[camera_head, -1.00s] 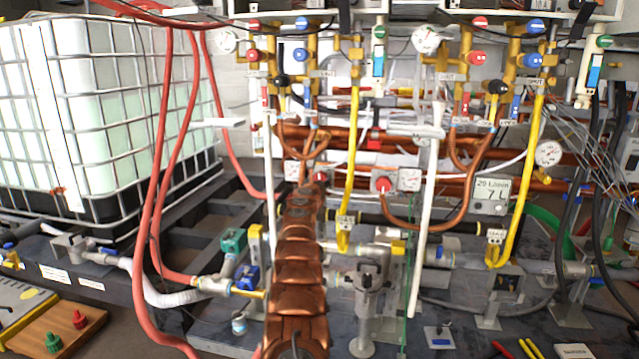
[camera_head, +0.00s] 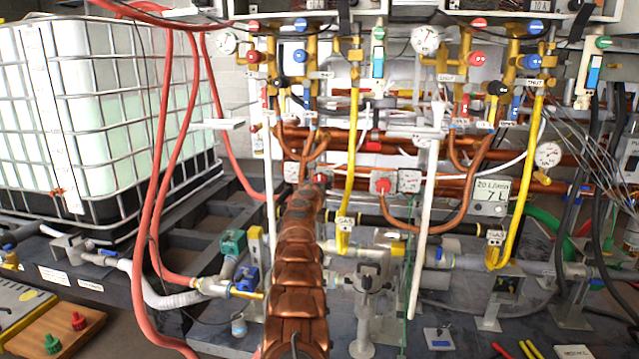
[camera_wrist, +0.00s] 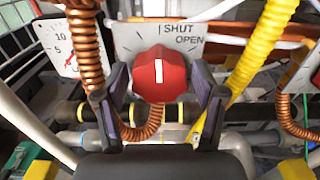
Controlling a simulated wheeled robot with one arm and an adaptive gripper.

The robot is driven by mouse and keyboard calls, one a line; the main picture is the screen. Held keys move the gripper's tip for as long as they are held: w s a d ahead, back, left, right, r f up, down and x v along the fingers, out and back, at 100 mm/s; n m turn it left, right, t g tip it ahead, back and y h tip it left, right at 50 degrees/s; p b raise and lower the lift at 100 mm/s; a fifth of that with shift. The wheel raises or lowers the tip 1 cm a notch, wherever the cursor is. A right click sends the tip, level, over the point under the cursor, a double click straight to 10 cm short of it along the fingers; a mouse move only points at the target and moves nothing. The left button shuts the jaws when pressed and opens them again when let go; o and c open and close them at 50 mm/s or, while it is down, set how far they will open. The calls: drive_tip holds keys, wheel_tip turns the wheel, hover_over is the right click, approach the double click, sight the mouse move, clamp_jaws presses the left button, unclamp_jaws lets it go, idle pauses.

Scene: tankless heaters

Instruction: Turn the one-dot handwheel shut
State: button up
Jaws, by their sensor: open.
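A red handwheel (camera_wrist: 160,74) with a white bar fills the middle of the wrist view. The bar stands nearly upright. I cannot make out a dot on it. Behind it is a grey plate (camera_wrist: 133,40) marked SHUT and OPEN at its upper right. My gripper (camera_wrist: 160,88) is open, with one dark finger on each side of the wheel. Small gaps show between the fingers and the wheel; I cannot tell how deep they reach. In the head view, a red knob (camera_head: 320,180) shows just beyond my copper-coloured arm, which hides the gripper.
A copper coil (camera_wrist: 86,45) and a white gauge (camera_wrist: 60,47) lie close left of my gripper. A yellow hose (camera_wrist: 262,50) runs close on the right. Another red knob (camera_head: 383,186) sits to the right in the head view. Red hoses (camera_head: 160,150) hang at left.

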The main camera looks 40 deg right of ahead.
drive_tip(key=shift+a, duration=0.2)
drive_tip(key=v, duration=0.7)
idle(0.9)
drive_tip(key=shift+s, duration=0.15)
idle(0.5)
